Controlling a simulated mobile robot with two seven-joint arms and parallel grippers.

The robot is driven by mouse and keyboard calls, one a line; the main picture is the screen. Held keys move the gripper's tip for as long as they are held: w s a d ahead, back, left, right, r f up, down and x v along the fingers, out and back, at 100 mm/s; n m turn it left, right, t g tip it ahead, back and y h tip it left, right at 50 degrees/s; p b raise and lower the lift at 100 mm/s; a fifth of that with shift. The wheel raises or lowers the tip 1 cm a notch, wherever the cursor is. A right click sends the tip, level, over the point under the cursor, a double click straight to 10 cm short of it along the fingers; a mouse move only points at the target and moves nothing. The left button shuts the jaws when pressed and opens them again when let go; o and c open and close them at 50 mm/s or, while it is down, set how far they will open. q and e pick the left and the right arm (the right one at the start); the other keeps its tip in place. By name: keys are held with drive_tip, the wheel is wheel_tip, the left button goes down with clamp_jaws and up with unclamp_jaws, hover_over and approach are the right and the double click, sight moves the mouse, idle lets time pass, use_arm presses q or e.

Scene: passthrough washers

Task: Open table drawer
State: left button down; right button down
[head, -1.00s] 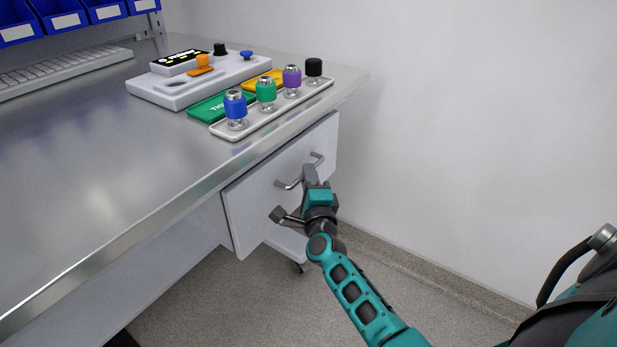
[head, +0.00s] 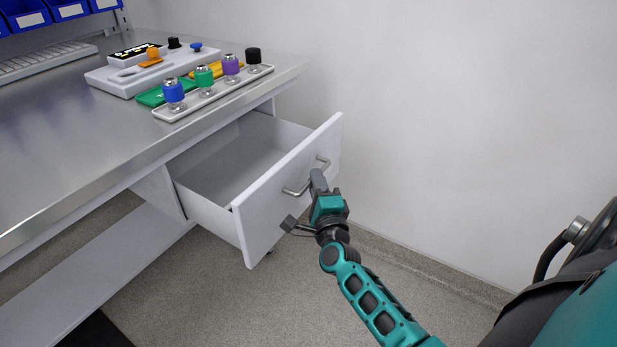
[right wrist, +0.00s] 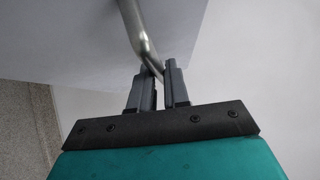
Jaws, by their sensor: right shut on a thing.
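The white table drawer (head: 284,187) stands pulled out from under the metal-topped table, and its inside looks empty in the part that shows. Its bar handle (head: 295,191) is on the front panel. In the right wrist view the two fingers (right wrist: 161,84) are closed around the metal handle (right wrist: 137,35), with the drawer's pale front (right wrist: 75,40) behind. My left gripper is not in view.
The table top (head: 75,140) carries a tray (head: 215,97) of several coloured-capped bottles, a grey device (head: 130,80) and a keyboard (head: 40,62). Blue bins (head: 66,8) sit at the back. A white wall (head: 450,120) bounds the right; grey floor lies below the drawer.

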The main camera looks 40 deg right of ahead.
drive_tip(key=s+d, duration=0.2)
drive_tip(key=s, duration=0.4)
drive_tip(key=shift+s+d+p, duration=0.2)
drive_tip(key=shift+d+p, duration=0.1)
drive_tip(key=shift+p, duration=0.15)
drive_tip(key=c, duration=1.2)
unclamp_jaws()
drive_tip(key=shift+o, duration=0.2)
drive_tip(key=v, duration=1.3)
drive_tip(key=shift+w, duration=0.1)
